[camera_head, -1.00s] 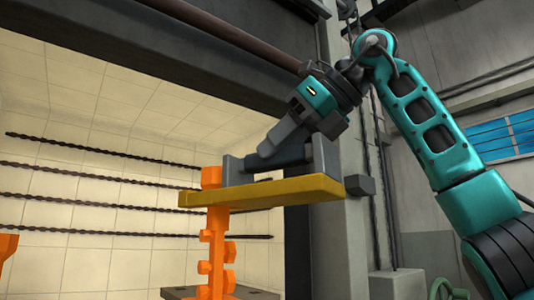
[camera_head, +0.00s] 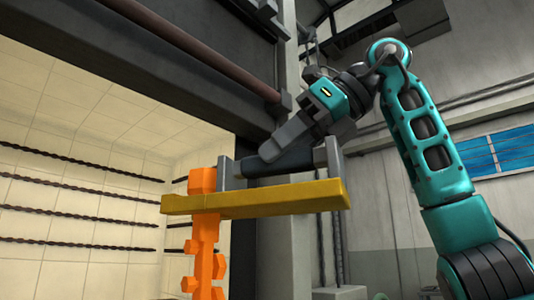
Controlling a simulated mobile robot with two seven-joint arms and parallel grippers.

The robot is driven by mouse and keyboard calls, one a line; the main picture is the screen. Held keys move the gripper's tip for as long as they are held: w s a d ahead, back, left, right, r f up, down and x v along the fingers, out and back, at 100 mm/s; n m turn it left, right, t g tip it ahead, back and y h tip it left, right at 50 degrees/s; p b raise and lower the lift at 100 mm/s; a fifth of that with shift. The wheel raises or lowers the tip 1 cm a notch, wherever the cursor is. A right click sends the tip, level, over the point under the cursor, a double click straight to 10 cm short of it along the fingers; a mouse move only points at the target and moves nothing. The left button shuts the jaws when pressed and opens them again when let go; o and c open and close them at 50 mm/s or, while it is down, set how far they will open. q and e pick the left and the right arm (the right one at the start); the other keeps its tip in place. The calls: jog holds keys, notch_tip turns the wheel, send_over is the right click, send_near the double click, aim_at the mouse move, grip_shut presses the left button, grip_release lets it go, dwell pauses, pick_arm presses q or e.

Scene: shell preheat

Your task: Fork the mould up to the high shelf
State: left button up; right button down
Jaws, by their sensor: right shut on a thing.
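My right gripper (camera_head: 275,152) points down and left in the head view, above a long yellow bar (camera_head: 270,203). It is shut on the grey handle part between two light grey uprights (camera_head: 335,160) on that bar, which looks like the fork. The yellow bar lies nearly level, with its left end passing in front of an orange notched post (camera_head: 203,236). The post top shows above the bar; I cannot tell whether they touch. I cannot make out the mould or fork prongs. My left gripper is not in view.
A pale-lined kiln chamber (camera_head: 80,115) with dark twisted heating rods opens at the left. A dark beam and brown pipe (camera_head: 210,48) cross above. A grey pillar (camera_head: 270,240) stands behind the fork. A blue-paned window (camera_head: 500,152) is at the right.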

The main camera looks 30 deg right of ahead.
jog(key=s+d, duration=0.2)
jog(key=shift+s+r, duration=0.1)
jog(key=shift+s, duration=0.2)
jog(key=shift+s+d+r+p, duration=0.1)
jog(key=shift+s+d+p, duration=0.4)
jog(key=shift+s+d, duration=0.6)
jog(key=shift+s+d+f+p, duration=0.1)
jog(key=shift+s+d+p, duration=0.55)
jog(key=shift+s, duration=0.6)
jog(key=shift+s+d+r+p, duration=0.1)
jog(key=shift+s+d+p, duration=0.25)
jog(key=shift+s+d, duration=0.8)
jog(key=s+d+p, duration=0.3)
jog(key=s, duration=0.2)
jog(key=shift+d+p, duration=0.25)
jog(key=shift+p, duration=0.15)
